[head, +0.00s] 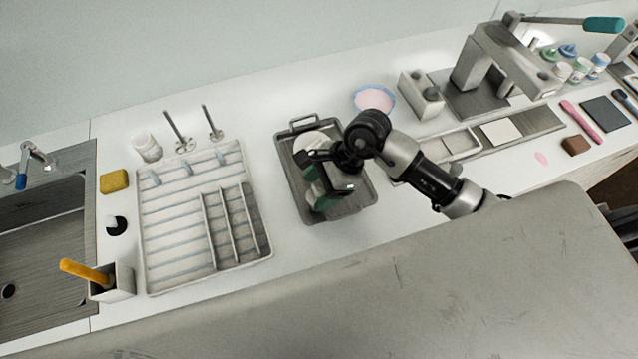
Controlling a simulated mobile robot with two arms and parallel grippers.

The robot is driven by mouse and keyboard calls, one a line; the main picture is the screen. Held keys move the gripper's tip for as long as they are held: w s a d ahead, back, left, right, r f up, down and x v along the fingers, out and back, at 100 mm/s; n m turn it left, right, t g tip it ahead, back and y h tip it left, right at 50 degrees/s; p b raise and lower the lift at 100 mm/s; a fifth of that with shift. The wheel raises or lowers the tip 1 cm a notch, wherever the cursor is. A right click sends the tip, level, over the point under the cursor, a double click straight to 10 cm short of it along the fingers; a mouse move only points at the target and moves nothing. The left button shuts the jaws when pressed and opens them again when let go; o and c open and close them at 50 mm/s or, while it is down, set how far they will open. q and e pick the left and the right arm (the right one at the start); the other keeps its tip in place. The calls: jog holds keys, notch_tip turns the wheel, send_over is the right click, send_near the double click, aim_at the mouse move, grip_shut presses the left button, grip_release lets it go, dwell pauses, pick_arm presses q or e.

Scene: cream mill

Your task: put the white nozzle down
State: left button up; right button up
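My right gripper (324,174) is over the grey tray (368,197), with its arm coming in from the right. Its fingers point left and down, and the view is too small to tell whether they are shut on something. A white round thing (308,140) shows behind the gripper in the tray. My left gripper is not in view.
Left of the tray stands a white drying rack (175,235) with slots. Further left are a yellow sponge (114,181), a holder (118,284) with an orange-handled tool, and the sink (40,245). A pink-filled bowl (374,99) and a press (490,60) stand right. Counter between rack and tray is clear.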

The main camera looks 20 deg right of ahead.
jog(key=b+v, duration=0.3)
jog(key=v, duration=0.9)
